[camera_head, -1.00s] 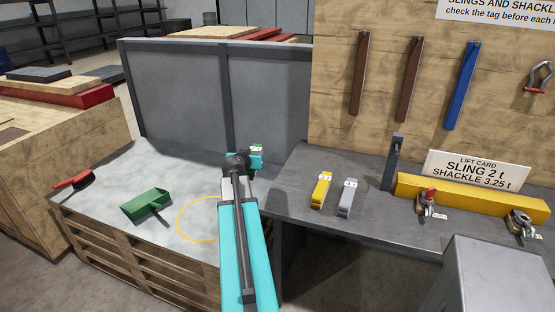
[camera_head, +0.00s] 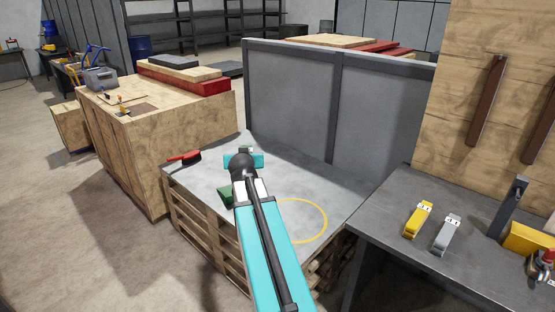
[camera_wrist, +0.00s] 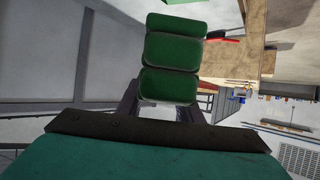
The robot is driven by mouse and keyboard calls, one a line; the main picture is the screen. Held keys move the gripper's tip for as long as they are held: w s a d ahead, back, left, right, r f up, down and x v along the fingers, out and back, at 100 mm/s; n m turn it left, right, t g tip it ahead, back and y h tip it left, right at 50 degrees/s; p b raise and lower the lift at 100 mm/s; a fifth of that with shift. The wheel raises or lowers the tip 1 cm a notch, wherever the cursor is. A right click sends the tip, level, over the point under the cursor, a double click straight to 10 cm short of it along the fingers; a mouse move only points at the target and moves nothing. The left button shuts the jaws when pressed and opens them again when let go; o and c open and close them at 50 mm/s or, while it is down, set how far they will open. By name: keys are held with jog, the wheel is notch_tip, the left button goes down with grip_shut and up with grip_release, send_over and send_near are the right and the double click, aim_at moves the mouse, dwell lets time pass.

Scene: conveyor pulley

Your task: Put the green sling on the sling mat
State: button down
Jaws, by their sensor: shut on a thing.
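The green sling (camera_wrist: 172,52) shows in the wrist view as a folded stack of green bands between my gripper's fingers. My gripper (camera_head: 246,152) is shut on it, held above the pallet; my arm hides most of the sling in the head view. No mat is clearly marked as the sling mat. A flat brown patch (camera_head: 141,109) lies on the wooden crate at left, and I cannot tell whether it is that mat.
The wooden crate (camera_head: 160,150) holds a grey case (camera_head: 101,78) and stacked boards (camera_head: 190,77). Yellow (camera_head: 418,219) and grey (camera_head: 447,234) slings lie on the bench.

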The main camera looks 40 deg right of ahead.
jog(key=w+a+r+n+t+y, duration=0.1)
jog(key=w+a+r+n+y, duration=0.1)
jog(key=a, duration=1.2)
jog(key=w+a+r+n+t+y, duration=0.1)
jog(key=w+a+r+n+y, duration=0.1)
jog(key=a, duration=1.2)
jog(key=w+a+r+n+t+y, duration=0.1)
jog(key=w+a+r+n+y, duration=0.2)
jog(key=a, duration=1.1)
jog(key=shift+w+n+t+y, duration=0.3)
jog(key=shift+w+n+y, duration=0.3)
jog(key=shift+w+y, duration=0.1)
jog(key=shift+s, duration=0.1)
